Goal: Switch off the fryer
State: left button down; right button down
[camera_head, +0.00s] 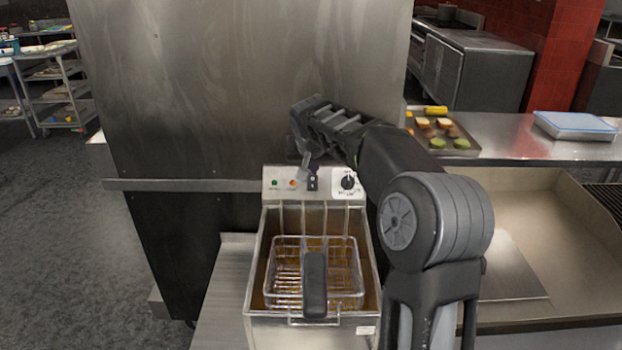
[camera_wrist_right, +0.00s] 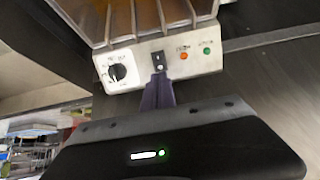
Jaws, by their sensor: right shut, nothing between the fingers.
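The fryer (camera_head: 255,285) stands in front of me with a wire basket (camera_head: 285,245) in its oil tank. Its rear control panel (camera_head: 275,195) has a green light, an orange light, a black rocker switch (camera_head: 313,183) and a round dial (camera_head: 348,181). My right gripper (camera_head: 304,170) reaches over the panel and points down, shut and empty. In the right wrist view the fingertips (camera_wrist_right: 158,82) are right at the rocker switch (camera_wrist_right: 158,61), between the dial (camera_wrist_right: 118,72) and the orange light (camera_wrist_right: 183,56). I cannot tell whether they touch it. My left gripper is not in view.
The basket's black handle (camera_head: 315,285) sticks up toward me. A tall steel panel (camera_head: 240,80) rises behind the fryer, with a rail along it. To the right, a counter (camera_head: 510,145) holds a tray of food (camera_head: 462,142) and a blue-lidded container (camera_head: 575,125).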

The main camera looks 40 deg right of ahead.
jog(key=r, duration=0.2)
jog(key=s+r, duration=0.1)
jog(key=s+a+r, duration=0.1)
jog(key=r, duration=0.1)
jog(key=shift+r+b, duration=0.3)
